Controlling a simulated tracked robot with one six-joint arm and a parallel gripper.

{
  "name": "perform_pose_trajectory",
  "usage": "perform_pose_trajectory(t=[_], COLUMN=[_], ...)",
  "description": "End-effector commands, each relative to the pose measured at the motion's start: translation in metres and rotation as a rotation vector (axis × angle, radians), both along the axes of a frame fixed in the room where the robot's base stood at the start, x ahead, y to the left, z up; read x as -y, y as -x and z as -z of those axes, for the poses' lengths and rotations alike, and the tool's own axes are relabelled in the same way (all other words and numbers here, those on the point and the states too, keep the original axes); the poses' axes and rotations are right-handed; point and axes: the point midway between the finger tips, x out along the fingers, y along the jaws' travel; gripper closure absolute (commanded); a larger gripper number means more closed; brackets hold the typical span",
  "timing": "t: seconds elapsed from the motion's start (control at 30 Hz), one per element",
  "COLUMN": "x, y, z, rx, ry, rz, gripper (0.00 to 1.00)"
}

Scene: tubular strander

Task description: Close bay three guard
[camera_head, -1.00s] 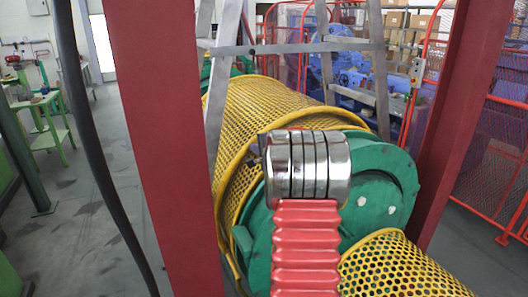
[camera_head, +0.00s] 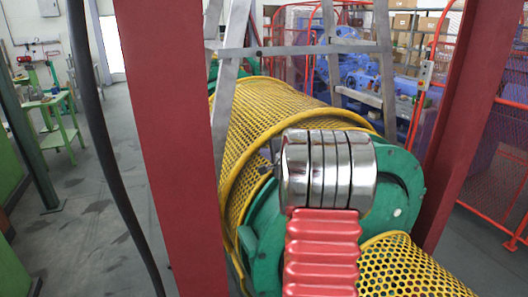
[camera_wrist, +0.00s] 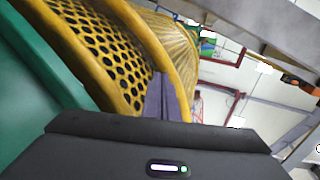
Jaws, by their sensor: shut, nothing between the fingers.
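A long yellow perforated guard (camera_head: 265,125) runs away from me over the strander in the head view, with a solid yellow rim at its near end. A second yellow perforated guard (camera_head: 415,270) lies at the lower right. A green round plate (camera_head: 398,185) shows between them, partly hidden by my arm. I cannot tell which guard belongs to bay three. In the wrist view, my grey fingers (camera_wrist: 165,98) are shut and empty in front of a yellow guard rim (camera_wrist: 100,80). Contact with the rim cannot be told. My gripper is hidden in the head view.
Dark red posts (camera_head: 172,150) and (camera_head: 472,110) stand left and right of the strander. A grey metal frame (camera_head: 232,90) spans the guard. Red mesh fencing (camera_head: 500,160) stands at the right. Open grey floor (camera_head: 100,220) lies at the left, beyond a black cable (camera_head: 92,130).

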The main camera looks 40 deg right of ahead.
Motion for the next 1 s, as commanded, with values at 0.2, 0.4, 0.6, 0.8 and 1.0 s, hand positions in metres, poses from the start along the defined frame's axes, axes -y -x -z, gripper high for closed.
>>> perform_pose_trajectory(t=[0.2, 0.4, 0.6, 0.8, 1.0], x=[-0.011, -0.021, -0.029, -0.032, -0.032], y=[0.027, 0.051, 0.071, 0.078, 0.078], z=[-0.010, -0.018, -0.024, -0.026, -0.026], rx=[0.001, 0.000, 0.000, -0.001, -0.001], ry=[0.000, 0.000, -0.001, -0.001, -0.001], rz=[0.000, 0.001, 0.000, -0.001, -0.001], gripper=[1.00, 1.00, 1.00, 1.00, 1.00])
